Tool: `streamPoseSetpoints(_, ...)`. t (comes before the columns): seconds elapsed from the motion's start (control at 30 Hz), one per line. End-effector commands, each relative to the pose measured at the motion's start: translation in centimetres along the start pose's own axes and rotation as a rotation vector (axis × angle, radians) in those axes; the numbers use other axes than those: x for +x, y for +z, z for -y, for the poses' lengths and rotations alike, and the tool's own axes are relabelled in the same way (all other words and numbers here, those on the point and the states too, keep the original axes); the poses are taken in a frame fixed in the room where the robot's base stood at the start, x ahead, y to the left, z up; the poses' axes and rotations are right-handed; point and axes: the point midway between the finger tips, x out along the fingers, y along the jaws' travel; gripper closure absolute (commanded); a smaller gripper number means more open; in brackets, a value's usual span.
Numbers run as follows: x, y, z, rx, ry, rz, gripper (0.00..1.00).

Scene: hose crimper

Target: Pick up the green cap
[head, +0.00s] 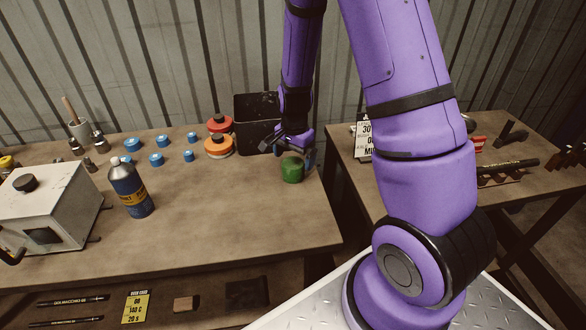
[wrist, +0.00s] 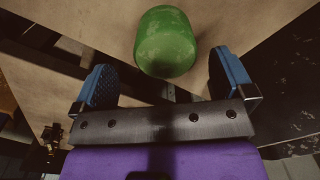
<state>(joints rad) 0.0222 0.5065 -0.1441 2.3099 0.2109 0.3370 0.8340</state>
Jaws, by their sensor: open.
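The green cap (head: 292,169) sits on the wooden table (head: 235,210) near its right edge, in front of a black bin. In the wrist view the green cap (wrist: 165,42) is a scuffed rounded cylinder just beyond my fingertips, roughly centred between them. My gripper (wrist: 163,82) has two blue pads spread wide apart, with nothing between them. In the head view my gripper (head: 289,148) is right at the cap, just behind and above it, and partly hidden by its own wrist.
A black bin (head: 255,115) stands behind my gripper. Red (head: 220,123) and orange (head: 219,146) round containers stand to the left, with several blue caps (head: 156,159) beyond. A blue bottle (head: 131,188) stands farther left. A gap separates this table from the right table (head: 380,190).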

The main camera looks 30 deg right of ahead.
Motion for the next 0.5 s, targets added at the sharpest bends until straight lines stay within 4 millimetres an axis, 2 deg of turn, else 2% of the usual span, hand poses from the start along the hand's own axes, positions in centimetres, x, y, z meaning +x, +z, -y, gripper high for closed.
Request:
streamPoseSetpoints(0.17, 1.1, -0.1, 0.1, 0.0, 0.001, 0.001, 0.0)
streamPoseSetpoints(0.5, 4.9, -0.4, 0.5, 0.001, 0.001, 0.001, 0.0)
